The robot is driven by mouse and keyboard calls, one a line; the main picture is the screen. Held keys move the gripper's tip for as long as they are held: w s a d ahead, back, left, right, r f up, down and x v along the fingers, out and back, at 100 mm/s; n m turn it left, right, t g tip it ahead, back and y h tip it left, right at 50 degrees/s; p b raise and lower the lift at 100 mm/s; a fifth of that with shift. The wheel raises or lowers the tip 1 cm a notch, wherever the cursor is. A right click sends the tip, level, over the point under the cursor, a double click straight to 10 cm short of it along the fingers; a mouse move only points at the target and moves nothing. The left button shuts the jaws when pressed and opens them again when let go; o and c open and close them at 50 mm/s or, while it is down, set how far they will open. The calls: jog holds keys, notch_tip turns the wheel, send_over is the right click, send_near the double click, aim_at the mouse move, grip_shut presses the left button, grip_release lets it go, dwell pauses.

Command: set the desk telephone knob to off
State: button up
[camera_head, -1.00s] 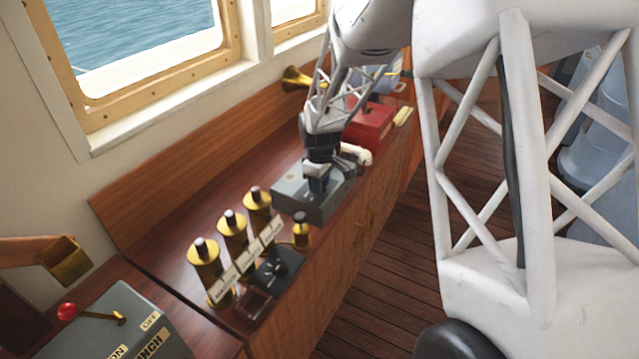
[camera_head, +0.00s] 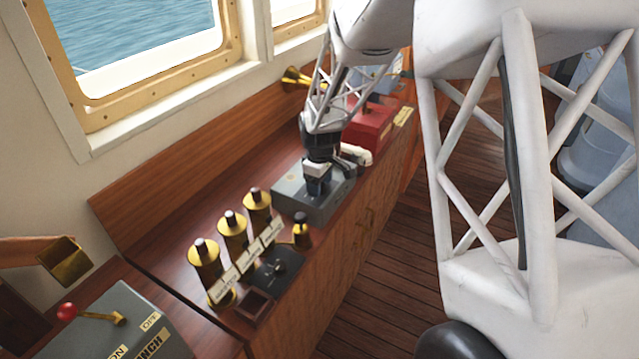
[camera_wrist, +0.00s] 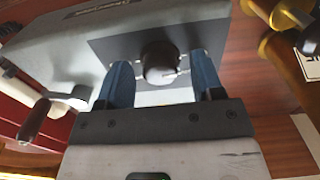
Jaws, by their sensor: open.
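In the wrist view my gripper (camera_wrist: 158,75) is open, with one blue finger on each side of the knob. I cannot tell whether either finger touches it. The knob's setting is not readable, and the head view hides the knob behind my gripper.
Several brass cylinders (camera_head: 232,232) with white labels stand at the near left of the box. A small brass piece (camera_head: 301,232) is close in front. A red box (camera_head: 370,125) stands behind, and a grey winch box (camera_head: 120,325) is at the lower left.

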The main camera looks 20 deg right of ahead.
jog(key=shift+r, duration=3.8)
jog(key=shift+s+r, duration=0.1)
jog(key=shift+s+r, duration=0.2)
jog(key=s+a+r+m+t, duration=0.1)
jog(key=s+r+m, duration=0.1)
jog(key=s+r, duration=0.55)
jog(key=s+r+m, duration=0.3)
jog(key=s+r, duration=0.1)
jog(key=s, duration=0.6)
jog(key=s+a+r+m+t, duration=0.1)
jog(key=s+m, duration=0.3)
jog(key=s, duration=1.4)
jog(key=shift+s+r+t, duration=0.3)
jog(key=shift+s+r, duration=0.05)
jog(key=shift+r, duration=0.4)
